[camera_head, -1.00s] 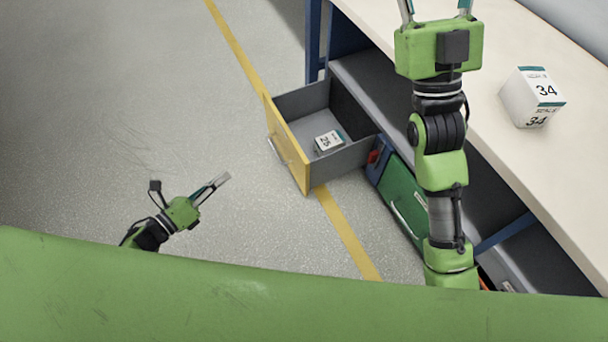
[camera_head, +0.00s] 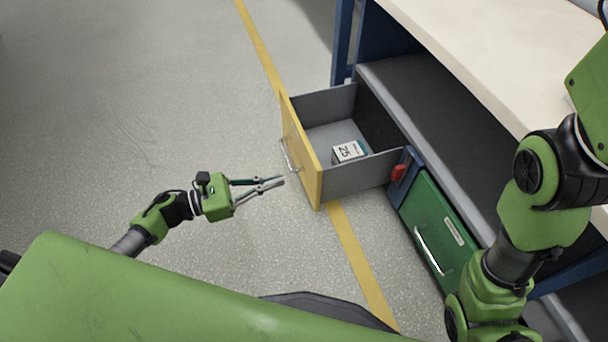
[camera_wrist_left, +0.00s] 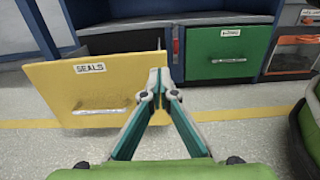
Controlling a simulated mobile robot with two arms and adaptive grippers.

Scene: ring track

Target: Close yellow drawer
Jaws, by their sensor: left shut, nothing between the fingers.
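The yellow drawer (camera_head: 304,150) stands pulled out from the workbench, its yellow front facing left in the head view. A small white box marked 25 (camera_head: 348,151) lies inside it. In the left wrist view the yellow front (camera_wrist_left: 101,90) carries a "SEALS" label and a pale bar handle. My left gripper (camera_head: 283,181) is shut and empty, just left of the drawer front near its handle. It also shows in the left wrist view (camera_wrist_left: 158,76), its tips before the right part of the yellow front. Contact cannot be told. The right arm shows at the right; its gripper is out of frame.
A closed green drawer (camera_head: 436,228) sits beside the yellow one, with a red part (camera_head: 398,172) between them. The workbench top (camera_head: 470,50) and its dark shelf lie above and behind. The floor left of the drawer is clear.

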